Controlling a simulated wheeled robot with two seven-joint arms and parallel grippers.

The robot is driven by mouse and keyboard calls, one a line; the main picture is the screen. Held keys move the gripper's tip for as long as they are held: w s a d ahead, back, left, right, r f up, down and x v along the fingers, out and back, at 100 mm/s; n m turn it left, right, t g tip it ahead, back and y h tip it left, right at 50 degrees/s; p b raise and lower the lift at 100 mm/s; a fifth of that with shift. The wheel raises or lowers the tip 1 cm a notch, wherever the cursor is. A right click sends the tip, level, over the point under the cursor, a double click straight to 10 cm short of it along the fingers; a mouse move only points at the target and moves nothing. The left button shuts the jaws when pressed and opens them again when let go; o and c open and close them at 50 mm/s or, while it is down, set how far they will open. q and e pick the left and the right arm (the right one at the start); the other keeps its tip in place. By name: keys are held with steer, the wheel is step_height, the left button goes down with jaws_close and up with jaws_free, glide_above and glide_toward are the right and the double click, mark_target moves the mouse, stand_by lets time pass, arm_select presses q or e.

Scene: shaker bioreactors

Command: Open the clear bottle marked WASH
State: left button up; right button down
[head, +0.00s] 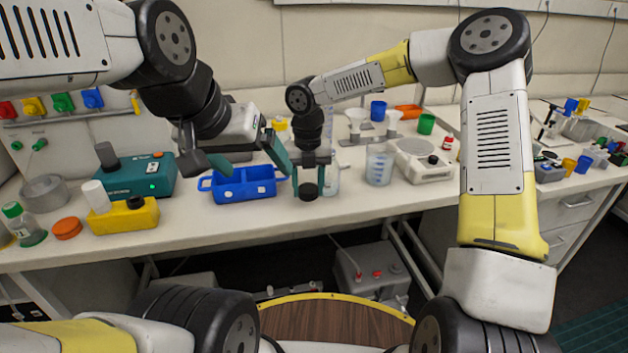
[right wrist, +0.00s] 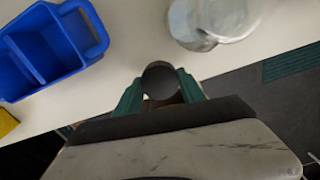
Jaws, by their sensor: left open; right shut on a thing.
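My right gripper (head: 308,183) is shut on a dark round cap-like piece (head: 308,191), held near the front edge of the bench. In the right wrist view the same piece shows dark and round between the green fingertips (right wrist: 160,84). A clear vessel (head: 332,180) stands just behind and right of this gripper, partly hidden by it. The right wrist view shows a clear vessel (right wrist: 208,18) apart from the held piece, cut off by the top edge. No WASH lettering is readable. My left gripper (head: 240,160) is open and empty above the blue divided tray.
The blue tray (head: 230,190) lies left of my right gripper. A teal device (head: 140,181) and a yellow block (head: 125,217) stand further left. A clear beaker (head: 379,165) and a white balance (head: 425,168) stand to the right. The bench front is mostly bare.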

mark_target(308, 184)
steer(key=shift+w+a+f, duration=0.1)
steer(key=shift+w, duration=0.95)
steer(key=shift+f, duration=1.7)
steer(key=shift+f, duration=0.15)
steer(key=c, duration=1)
jaws_free()
steer(key=shift+o, duration=0.2)
